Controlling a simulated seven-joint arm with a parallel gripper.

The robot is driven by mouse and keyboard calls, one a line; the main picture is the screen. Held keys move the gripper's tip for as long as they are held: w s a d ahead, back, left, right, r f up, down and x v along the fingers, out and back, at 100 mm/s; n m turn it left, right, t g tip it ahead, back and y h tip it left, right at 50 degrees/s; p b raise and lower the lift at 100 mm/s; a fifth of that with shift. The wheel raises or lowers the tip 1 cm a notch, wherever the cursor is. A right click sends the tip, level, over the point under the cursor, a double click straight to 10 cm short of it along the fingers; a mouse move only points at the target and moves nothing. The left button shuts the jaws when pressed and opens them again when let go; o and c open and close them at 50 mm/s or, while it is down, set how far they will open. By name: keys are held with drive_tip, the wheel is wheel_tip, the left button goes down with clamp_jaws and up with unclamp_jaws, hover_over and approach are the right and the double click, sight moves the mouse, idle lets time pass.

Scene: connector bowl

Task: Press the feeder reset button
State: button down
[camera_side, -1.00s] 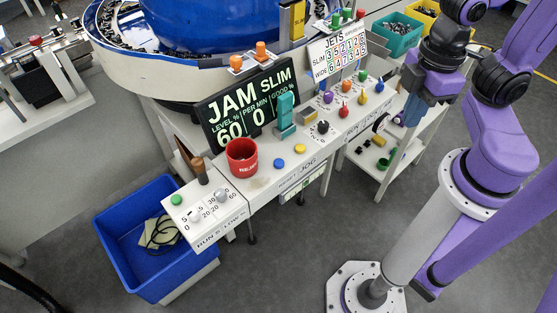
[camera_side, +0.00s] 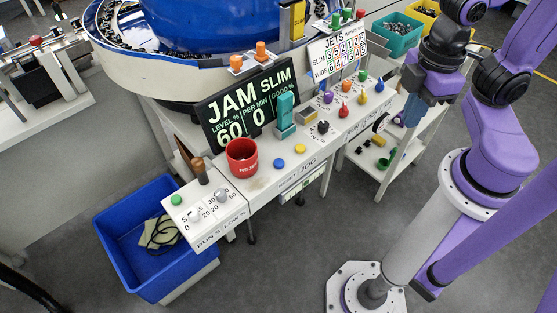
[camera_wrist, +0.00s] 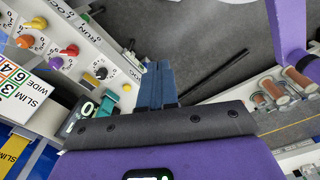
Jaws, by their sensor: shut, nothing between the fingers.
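The control panel (camera_side: 262,182) is a long white ledge with several buttons and knobs. A blue button (camera_side: 278,162) and a yellow button (camera_side: 300,148) sit right of a red cup (camera_side: 242,157), near a label ending in JOG. A green button (camera_side: 176,200) is at the panel's left end. I cannot read which one is marked reset. My gripper (camera_side: 411,112) is shut and empty, beyond the panel's right end and apart from the buttons. Its blue fingers (camera_wrist: 157,82) are together in the wrist view, where the yellow button (camera_wrist: 101,73) shows to their left.
A display (camera_side: 250,103) reading JAM and SLIM stands behind the panel. A teal upright part (camera_side: 286,112) and a brown-topped lever (camera_side: 199,168) rise from the panel. Coloured knobs (camera_side: 345,111) crowd its right half. A blue bin (camera_side: 130,240) is below left.

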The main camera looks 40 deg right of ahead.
drive_tip(key=shift+a, duration=0.1)
drive_tip(key=n+t+y, duration=0.5)
drive_tip(key=t+y, duration=0.1)
drive_tip(key=t, duration=0.1)
hover_over(283, 163)
wheel_tip(283, 163, down, 7)
drive_tip(key=shift+r, duration=0.15)
drive_tip(key=shift+f, duration=4.4)
drive_tip(key=shift+f, duration=0.1)
drive_tip(key=shift+f, duration=0.35)
